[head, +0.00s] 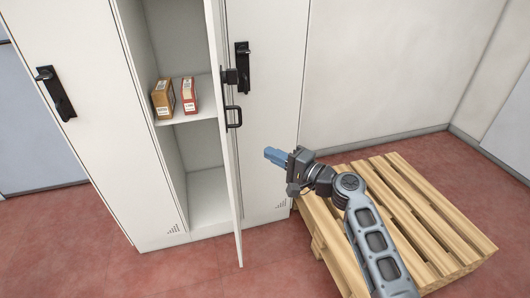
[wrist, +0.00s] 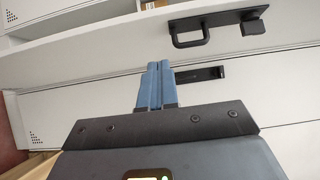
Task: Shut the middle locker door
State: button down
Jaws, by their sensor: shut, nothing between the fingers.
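The middle locker door (head: 226,150) stands open in the head view, swung out toward me and seen nearly edge-on. Its black pull handle (head: 233,117) and latch block (head: 229,76) are on its right face. In the wrist view the door (wrist: 110,42) runs across the top, with the handle (wrist: 190,38) above and right of the fingertips. My gripper (head: 270,154) is shut and empty, to the right of the door and below the handle. Its blue fingers (wrist: 156,70) are together in the wrist view. I see no contact with the door.
The middle locker's shelf (head: 205,113) holds two small boxes (head: 175,97). The right locker door (head: 268,100) and left locker door (head: 75,110) are shut. A wooden pallet (head: 425,215) lies on the red floor under my arm. Floor is open in front of the lockers.

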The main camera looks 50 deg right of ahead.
jog(key=w+a+p, duration=0.2)
jog(key=w+a, duration=0.1)
jog(key=w, duration=0.7)
jog(key=shift+w, duration=0.15)
